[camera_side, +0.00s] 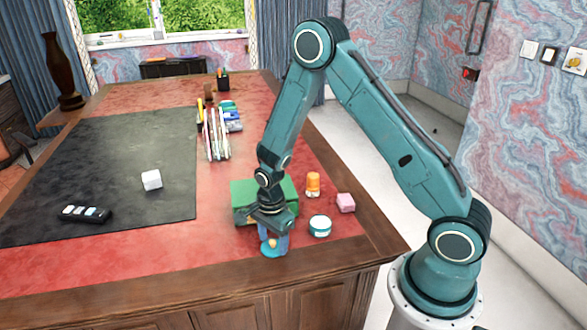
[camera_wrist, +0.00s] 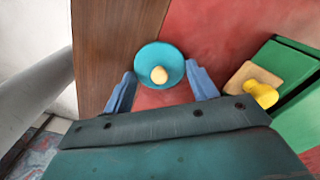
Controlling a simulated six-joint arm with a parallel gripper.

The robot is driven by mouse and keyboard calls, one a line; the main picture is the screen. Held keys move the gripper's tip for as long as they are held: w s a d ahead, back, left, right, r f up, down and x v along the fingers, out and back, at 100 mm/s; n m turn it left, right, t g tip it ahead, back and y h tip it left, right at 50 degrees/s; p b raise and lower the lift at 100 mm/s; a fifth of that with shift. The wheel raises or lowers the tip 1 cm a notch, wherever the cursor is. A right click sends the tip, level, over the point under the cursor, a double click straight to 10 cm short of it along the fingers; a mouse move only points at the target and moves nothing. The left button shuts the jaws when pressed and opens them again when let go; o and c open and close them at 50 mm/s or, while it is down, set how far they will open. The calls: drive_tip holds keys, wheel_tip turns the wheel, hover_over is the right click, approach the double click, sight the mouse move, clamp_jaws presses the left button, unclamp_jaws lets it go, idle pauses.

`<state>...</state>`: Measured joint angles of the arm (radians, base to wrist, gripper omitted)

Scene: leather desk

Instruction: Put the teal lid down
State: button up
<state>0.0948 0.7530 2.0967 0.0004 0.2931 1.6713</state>
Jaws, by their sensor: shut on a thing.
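The teal lid (camera_side: 268,252) is a round disc with a pale yellow knob, low by the desk's front edge. In the wrist view, the lid (camera_wrist: 148,53) shows at the fingertips, knob facing the camera. My gripper (camera_side: 273,240) has blue fingers and is shut on the lid; in the wrist view, the fingers (camera_wrist: 162,84) are on either side of it. The side view does not make clear whether the lid touches the desk. A white and teal round jar (camera_side: 320,227) stands to the right of my gripper.
A green box (camera_side: 243,193) is just behind my gripper. An orange bottle (camera_side: 313,184) and a pink block (camera_side: 346,203) are to the right. A white cube (camera_side: 151,180) and a remote (camera_side: 85,214) lie on the dark mat (camera_side: 100,150). Bare red leather (camera_side: 180,255) is left of the gripper.

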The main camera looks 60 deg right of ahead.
sight(273, 241)
drive_tip(key=shift+f, duration=0.1)
drive_tip(key=o, duration=0.7)
wheel_tip(273, 241, up, 12)
drive_tip(key=shift+r, duration=0.15)
idle(0.8)
drive_tip(key=shift+r, duration=0.1)
idle(0.4)
